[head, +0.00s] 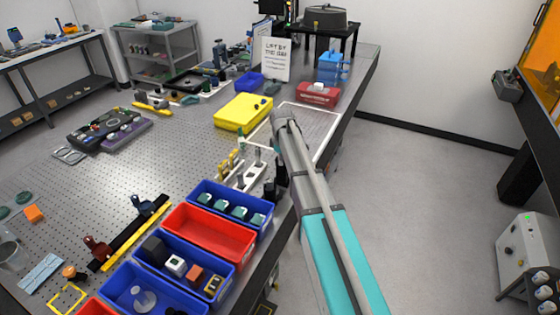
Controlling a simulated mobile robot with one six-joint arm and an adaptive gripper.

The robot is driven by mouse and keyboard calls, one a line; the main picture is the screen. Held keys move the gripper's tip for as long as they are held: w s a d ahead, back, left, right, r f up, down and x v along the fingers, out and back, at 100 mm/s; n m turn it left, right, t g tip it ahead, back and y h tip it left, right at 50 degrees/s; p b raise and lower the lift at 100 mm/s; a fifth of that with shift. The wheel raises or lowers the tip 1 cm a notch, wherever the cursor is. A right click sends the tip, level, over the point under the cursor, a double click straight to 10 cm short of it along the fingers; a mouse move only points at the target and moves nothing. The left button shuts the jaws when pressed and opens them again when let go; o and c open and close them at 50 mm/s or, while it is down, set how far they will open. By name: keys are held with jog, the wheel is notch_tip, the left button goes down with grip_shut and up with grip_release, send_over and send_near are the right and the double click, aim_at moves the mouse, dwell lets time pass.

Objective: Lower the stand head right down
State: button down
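A small upright device (220,56) with a grey-blue column stands at the far end of the perforated bench. It may be the stand, but it is too small to tell its head or how high that sits. My arm (305,165) reaches from the bottom of the head view up over the bench's right edge. Its far visible end is near the white-outlined area, well short of the upright device. I cannot make out my gripper or its fingers; they do not show clear of the arm.
Blue and red bins (210,232) line the bench's near right edge. A white rack (243,174) of upright tools is close left of my arm. A yellow tray (243,112), a red box (317,95) and a sign (276,60) stand farther back.

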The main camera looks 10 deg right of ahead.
jog(key=shift+s, duration=0.25)
jog(key=shift+w+d+r+p, duration=0.1)
jog(key=shift+w+r+p, duration=0.1)
jog(key=shift+r+p, duration=0.4)
notch_tip(320, 180, up, 2)
jog(key=p, duration=0.3)
jog(key=shift+r, duration=0.25)
notch_tip(320, 180, up, 10)
jog(key=p, duration=1)
jog(key=shift+r, duration=0.15)
jog(key=shift+w, duration=0.1)
jog(key=s+f+m+b, duration=0.3)
jog(key=s+f+b, duration=0.1)
jog(key=s, duration=0.5)
jog(key=s+f+m+b, duration=0.4)
jog(key=s+f+b, duration=0.1)
jog(key=s, duration=0.4)
jog(key=s+f+m+b, duration=0.3)
jog(key=s+f+b, duration=0.1)
jog(key=s, duration=0.6)
jog(key=shift+f+m, duration=0.4)
jog(key=c, duration=1.3)
grip_release()
jog(key=shift+c, duration=0.2)
